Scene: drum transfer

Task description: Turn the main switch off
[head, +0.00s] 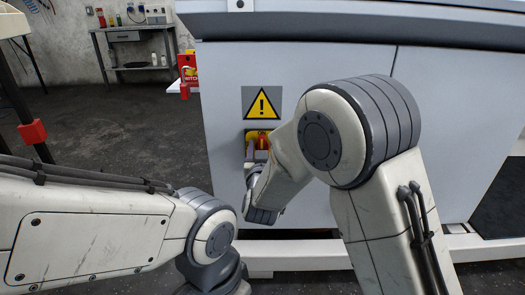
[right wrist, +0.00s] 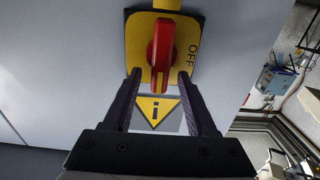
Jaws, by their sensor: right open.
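The main switch is a red rotary handle (right wrist: 160,55) on a yellow plate (right wrist: 188,75) marked OFF to the right of the handle in the right wrist view. The handle lies lengthwise, in line with my fingers. In the head view the red handle (head: 262,142) shows partly behind my right arm, on the grey cabinet front below a warning sign (head: 262,103). My right gripper (right wrist: 161,82) is open, with its two fingertips either side of the handle's near end and gaps on both sides. My left arm shows at lower left, but its gripper is out of view.
The grey cabinet (head: 315,70) fills the right of the head view. A red padlock (head: 184,85) and red-yellow tag (head: 188,68) are at its left edge. A workbench (head: 135,65) stands at the back left. The dark floor (head: 110,125) between is clear.

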